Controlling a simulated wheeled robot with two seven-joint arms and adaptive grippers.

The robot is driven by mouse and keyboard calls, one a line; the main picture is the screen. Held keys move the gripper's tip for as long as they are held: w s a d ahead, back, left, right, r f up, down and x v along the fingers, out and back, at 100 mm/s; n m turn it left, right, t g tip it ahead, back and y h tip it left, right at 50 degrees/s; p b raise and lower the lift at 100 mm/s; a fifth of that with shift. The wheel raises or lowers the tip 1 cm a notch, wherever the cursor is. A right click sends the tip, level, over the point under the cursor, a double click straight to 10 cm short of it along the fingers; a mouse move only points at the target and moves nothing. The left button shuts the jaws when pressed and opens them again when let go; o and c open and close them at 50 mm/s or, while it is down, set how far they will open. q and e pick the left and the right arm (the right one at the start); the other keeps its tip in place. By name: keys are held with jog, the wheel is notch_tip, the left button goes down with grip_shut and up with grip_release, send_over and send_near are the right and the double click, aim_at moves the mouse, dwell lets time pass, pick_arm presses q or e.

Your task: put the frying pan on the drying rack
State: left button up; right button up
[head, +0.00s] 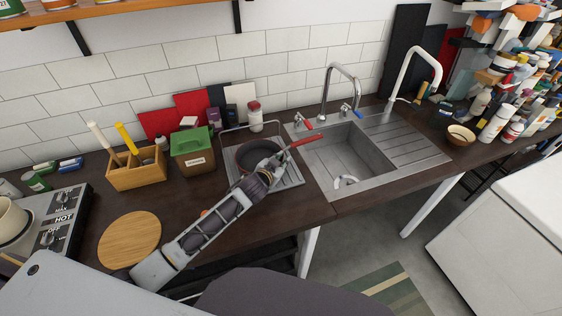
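The frying pan (258,147) is dark with a red handle (306,140) that points right, toward the sink. It lies over the metal drying rack (229,162) on the counter left of the sink; I cannot tell whether it rests fully on it. My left gripper (278,160) is over the near right side of the pan, by the inner end of the handle. The gripper hides part of the pan and rack. Whether its fingers are shut on the handle cannot be seen. My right gripper is not in view.
The sink (345,155) with a tall tap (341,75) is right of the rack. A round wooden board (129,239) lies at the front left.

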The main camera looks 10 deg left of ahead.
pick_arm(q)
jog(key=shift+r, duration=0.1)
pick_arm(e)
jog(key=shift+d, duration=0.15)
pick_arm(q)
jog(key=shift+s, duration=0.15)
jog(key=shift+v, duration=5.5)
jog(key=shift+s+r, duration=0.2)
jog(key=shift+s, duration=0.05)
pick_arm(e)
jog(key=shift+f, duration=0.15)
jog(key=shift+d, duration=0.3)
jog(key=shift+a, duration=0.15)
